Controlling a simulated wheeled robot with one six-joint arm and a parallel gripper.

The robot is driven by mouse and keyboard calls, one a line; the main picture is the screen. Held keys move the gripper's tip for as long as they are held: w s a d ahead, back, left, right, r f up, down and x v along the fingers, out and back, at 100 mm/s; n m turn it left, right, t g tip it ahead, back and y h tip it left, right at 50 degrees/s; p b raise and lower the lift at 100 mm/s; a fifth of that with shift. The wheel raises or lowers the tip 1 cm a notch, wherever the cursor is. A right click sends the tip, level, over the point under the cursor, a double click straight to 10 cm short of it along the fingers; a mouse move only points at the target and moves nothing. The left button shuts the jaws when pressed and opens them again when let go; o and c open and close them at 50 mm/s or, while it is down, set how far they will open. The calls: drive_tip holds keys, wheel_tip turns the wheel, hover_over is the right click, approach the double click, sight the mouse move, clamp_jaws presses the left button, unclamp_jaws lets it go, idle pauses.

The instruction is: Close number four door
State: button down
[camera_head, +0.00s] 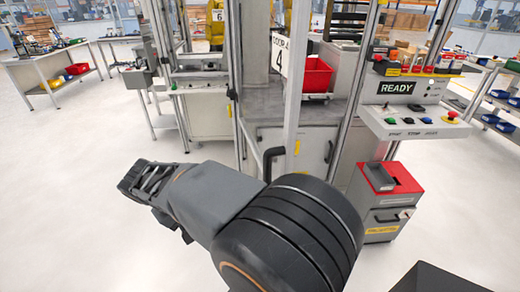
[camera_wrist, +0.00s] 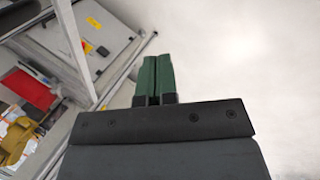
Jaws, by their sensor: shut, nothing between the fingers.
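The number four door carries a white sign (camera_head: 281,56) reading 4 in the head view, in front of the cell with the red bin. A pale aluminium post (camera_head: 293,95) stands there, with a black handle (camera_head: 269,162) low beside it. The door seems to stand out from the cell, but its exact angle is hard to tell. My gripper (camera_head: 136,184) points left, in front of the cell and apart from the door. In the wrist view its green fingers (camera_wrist: 153,78) are together and empty. An aluminium frame (camera_wrist: 72,42) lies to their left.
A red bin (camera_head: 317,75) sits inside the cell. A control panel marked READY (camera_head: 397,88) and a red-topped grey box (camera_head: 388,185) stand at the right. A workbench (camera_head: 50,72) is at the far left. The pale floor (camera_head: 70,200) at the left is clear.

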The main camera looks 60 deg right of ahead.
drive_tip(key=w+d+r+m+g+h, duration=0.25)
drive_tip(key=d+g+h, duration=0.25)
drive_tip(key=d, duration=0.4)
drive_tip(key=w+d+r+m+g+h, duration=0.15)
drive_tip(key=d+m+g+h, duration=0.3)
drive_tip(key=d, duration=0.45)
drive_tip(key=s+d+n+p, duration=0.1)
drive_tip(key=s+d+p, duration=0.4)
drive_tip(key=s+d, duration=0.4)
drive_tip(key=shift+d+r+g, duration=0.25)
drive_tip(key=shift+d+g, duration=0.15)
drive_tip(key=shift+g, duration=0.05)
